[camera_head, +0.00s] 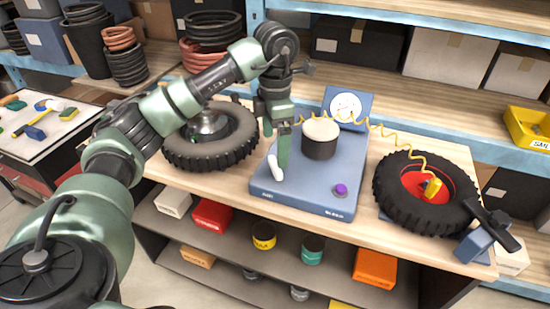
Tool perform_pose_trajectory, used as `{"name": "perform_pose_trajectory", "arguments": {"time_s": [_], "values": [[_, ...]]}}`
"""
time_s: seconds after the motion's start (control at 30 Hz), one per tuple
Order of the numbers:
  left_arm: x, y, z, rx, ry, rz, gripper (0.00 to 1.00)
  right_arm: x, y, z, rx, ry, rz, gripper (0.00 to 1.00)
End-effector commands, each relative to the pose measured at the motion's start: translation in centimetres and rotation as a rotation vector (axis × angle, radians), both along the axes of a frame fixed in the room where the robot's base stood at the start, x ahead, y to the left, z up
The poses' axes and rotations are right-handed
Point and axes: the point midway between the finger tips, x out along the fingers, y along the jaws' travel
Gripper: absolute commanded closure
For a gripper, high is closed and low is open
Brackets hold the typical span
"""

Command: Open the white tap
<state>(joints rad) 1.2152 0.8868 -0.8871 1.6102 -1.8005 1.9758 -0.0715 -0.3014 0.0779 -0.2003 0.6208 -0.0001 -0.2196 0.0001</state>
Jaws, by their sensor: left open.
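The white tap (275,168) is a small white lever at the left part of a blue panel unit (310,195) on the workbench. My left gripper (278,148) points down over the unit, open, with its fingertips close above and beside the tap. One finger partly overlaps the tap's surroundings, so I cannot tell whether it touches. My right gripper is not in view.
The unit carries a dark cylinder with a pale top (320,137), a round gauge (346,107) and a purple knob (341,190). Tyres lie left (212,158) and right (398,198). A coiled yellow hose (385,132) runs behind to the right tyre.

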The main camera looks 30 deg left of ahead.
Motion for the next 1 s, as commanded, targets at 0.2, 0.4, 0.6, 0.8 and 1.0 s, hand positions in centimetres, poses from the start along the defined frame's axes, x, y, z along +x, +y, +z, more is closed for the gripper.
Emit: {"name": "perform_pose_trajectory", "arguments": {"time_s": [0.2,0.4,0.6,0.8,1.0], "values": [[-0.1,-0.1,-3.5,-0.002,0.005,-0.002,0.05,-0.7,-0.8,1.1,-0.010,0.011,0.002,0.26],[0.0,-0.1,-5.8,-0.005,0.002,-0.003,0.05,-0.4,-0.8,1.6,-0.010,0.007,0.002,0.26],[0.0,-0.1,-6.4,-0.004,0.000,-0.004,0.05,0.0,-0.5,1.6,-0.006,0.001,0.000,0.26],[0.0,-0.1,-6.3,-0.005,0.000,-0.003,0.22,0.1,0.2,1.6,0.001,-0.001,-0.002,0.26],[0.0,-0.1,-6.3,-0.005,0.000,-0.003,0.68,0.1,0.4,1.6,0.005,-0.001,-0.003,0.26]]}}
